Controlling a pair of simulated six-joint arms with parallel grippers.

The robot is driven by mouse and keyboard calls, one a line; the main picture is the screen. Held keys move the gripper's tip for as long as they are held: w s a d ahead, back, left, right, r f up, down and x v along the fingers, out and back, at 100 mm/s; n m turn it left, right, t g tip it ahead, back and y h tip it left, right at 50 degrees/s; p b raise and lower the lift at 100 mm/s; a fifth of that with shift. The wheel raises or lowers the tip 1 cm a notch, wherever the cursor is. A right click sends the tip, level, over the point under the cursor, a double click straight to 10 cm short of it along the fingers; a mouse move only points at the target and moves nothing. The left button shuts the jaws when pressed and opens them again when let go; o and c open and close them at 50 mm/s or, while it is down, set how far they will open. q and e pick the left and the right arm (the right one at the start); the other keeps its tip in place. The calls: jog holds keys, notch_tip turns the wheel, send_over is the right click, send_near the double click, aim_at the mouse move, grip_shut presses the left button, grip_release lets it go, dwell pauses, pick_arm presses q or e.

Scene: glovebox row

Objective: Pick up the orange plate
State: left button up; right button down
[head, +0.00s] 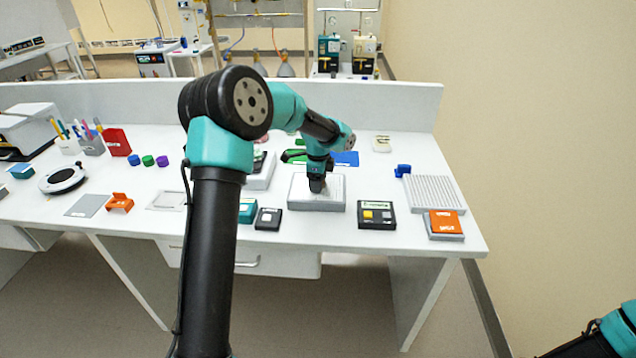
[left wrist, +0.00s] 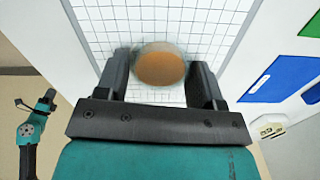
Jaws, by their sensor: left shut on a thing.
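My left gripper (head: 317,187) is over a grey-white pad (head: 300,203) near the middle of the bench. In the left wrist view its two dark fingers (left wrist: 160,85) stand on either side of a round, flat orange plate (left wrist: 160,67) and are shut on it. White gridded surface shows beneath the plate. Whether the plate touches that surface I cannot tell. In the head view the gripper hides most of the plate. My right arm (head: 610,335) shows only in part at the lower right; its gripper cannot be made out.
A dark device with a yellow key (head: 377,215) stands right of the pad. Farther right are an orange block on a grey base (head: 446,223) and a ribbed grey rack (head: 435,190). A blue mat (head: 345,158) lies behind. A small dark device (head: 268,219) stands left.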

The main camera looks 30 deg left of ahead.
pick_arm(q)
jog(key=shift+r, duration=0.15)
jog(key=shift+r, duration=1.4)
jog(key=shift+s+d+r, duration=0.1)
jog(key=shift+s+r, duration=0.05)
jog(key=shift+r, duration=0.15)
jog(key=s+d+r, duration=0.1)
jog(key=s+d, duration=0.7)
jog(key=s, duration=0.5)
jog(key=shift+s+r, duration=0.15)
jog(key=shift+s, duration=0.05)
jog(key=shift+w, duration=0.1)
